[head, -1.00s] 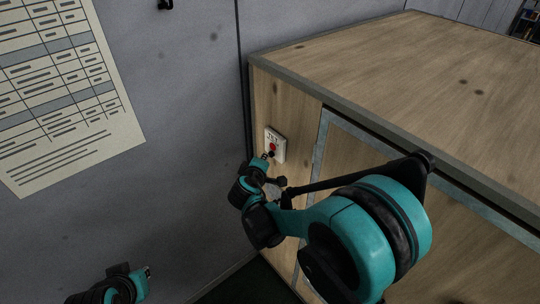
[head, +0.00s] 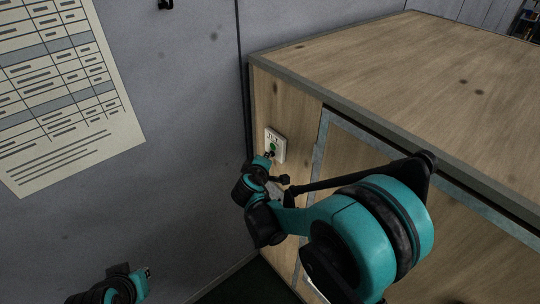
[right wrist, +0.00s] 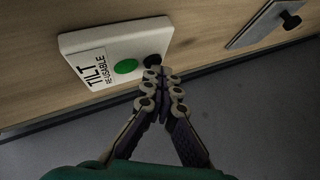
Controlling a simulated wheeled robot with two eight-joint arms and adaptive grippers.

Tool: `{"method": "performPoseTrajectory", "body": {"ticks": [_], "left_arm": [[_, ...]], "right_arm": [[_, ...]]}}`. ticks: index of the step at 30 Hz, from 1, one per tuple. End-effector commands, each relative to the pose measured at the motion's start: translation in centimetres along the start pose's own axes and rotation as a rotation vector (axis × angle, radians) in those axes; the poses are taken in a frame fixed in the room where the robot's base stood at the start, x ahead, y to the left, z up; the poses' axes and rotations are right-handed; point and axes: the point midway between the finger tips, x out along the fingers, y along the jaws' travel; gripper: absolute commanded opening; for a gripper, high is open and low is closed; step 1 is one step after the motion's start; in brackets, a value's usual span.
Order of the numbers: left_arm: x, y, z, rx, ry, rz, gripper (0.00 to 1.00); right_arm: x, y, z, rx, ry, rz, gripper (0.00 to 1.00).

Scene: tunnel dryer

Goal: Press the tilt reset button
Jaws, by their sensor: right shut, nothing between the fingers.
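A white tilt box (head: 275,143) is mounted on the wooden cabinet's narrow side. In the right wrist view the box (right wrist: 85,45) carries the label "TILT" and "REUSABLE", a green round indicator (right wrist: 126,66) and a black button (right wrist: 154,60). The green indicator (head: 273,146) also shows in the head view. My right gripper (head: 268,155) is shut and empty, with its fingertips (right wrist: 160,73) right at the black button and partly covering it. I cannot tell for sure whether they touch. My left gripper (head: 146,272) is low at the left, away from the box; its fingers are too small to read.
The wooden cabinet (head: 400,60) fills the right side. A grey wall (head: 190,120) with a printed sheet (head: 70,100) stands at the left. A grey plate with a black knob (right wrist: 290,20) is beside the box. The space before the wall is clear.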

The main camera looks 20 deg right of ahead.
Motion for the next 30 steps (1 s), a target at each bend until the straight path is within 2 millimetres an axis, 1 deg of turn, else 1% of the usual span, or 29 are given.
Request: {"method": "performPoseTrajectory", "body": {"ticks": [11,22,30], "left_arm": [[0.0,0.0,0.0,0.0,0.0,0.0,0.0],[0.2,0.0,0.1,0.0,0.0,0.0,0.0],[0.2,0.0,0.1,0.0,0.0,0.0,0.0]], "right_arm": [[0.0,0.0,0.1,0.0,-0.002,0.0,0.0],[-1.2,-0.9,-0.8,0.0,-0.001,0.0,0.0],[-1.2,-0.9,-0.8,0.0,-0.001,0.0,0.0]]}}
